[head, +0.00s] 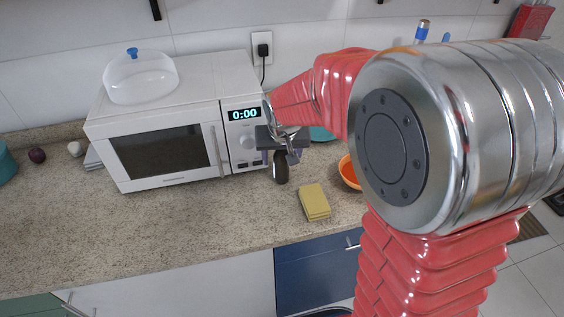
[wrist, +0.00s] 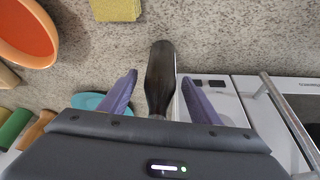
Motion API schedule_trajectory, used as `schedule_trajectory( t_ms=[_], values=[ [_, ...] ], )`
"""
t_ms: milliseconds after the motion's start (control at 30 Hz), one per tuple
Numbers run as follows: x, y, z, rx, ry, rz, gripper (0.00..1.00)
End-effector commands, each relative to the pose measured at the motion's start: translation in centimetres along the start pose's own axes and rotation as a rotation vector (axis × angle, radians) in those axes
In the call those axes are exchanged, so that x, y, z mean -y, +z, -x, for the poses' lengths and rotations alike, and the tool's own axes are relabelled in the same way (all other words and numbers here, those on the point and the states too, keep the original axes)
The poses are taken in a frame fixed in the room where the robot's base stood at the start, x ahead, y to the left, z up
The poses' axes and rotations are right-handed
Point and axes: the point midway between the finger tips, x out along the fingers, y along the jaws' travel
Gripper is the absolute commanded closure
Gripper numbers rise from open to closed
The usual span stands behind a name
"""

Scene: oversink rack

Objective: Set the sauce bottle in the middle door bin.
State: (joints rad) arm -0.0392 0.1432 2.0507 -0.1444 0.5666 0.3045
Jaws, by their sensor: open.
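The dark sauce bottle (head: 281,172) stands on the speckled counter just right of the microwave's front corner. In the wrist view the bottle (wrist: 160,70) lies between my two purple fingers. My gripper (head: 281,150) is open around the bottle's upper part, with a gap showing on each side (wrist: 160,82). The gripper body hides the bottle's near end in the wrist view. No door bin shows in either view.
A white microwave (head: 165,155) with a clear dome (head: 140,78) on top stands close on the left. A yellow sponge (head: 314,203) and an orange bowl (head: 349,174) are to the right. A teal item (wrist: 88,101) is near my gripper.

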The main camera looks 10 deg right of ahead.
Motion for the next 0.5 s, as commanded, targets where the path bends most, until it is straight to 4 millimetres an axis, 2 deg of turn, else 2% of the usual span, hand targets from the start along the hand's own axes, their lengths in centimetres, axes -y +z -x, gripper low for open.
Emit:
schedule_trajectory(
  t_ms=[367,500],
  values=[
    [-0.03,0.00,0.03,0.000,0.000,-0.001,0.43],
    [-0.04,0.00,0.03,0.000,0.000,-0.001,0.51]
  ],
)
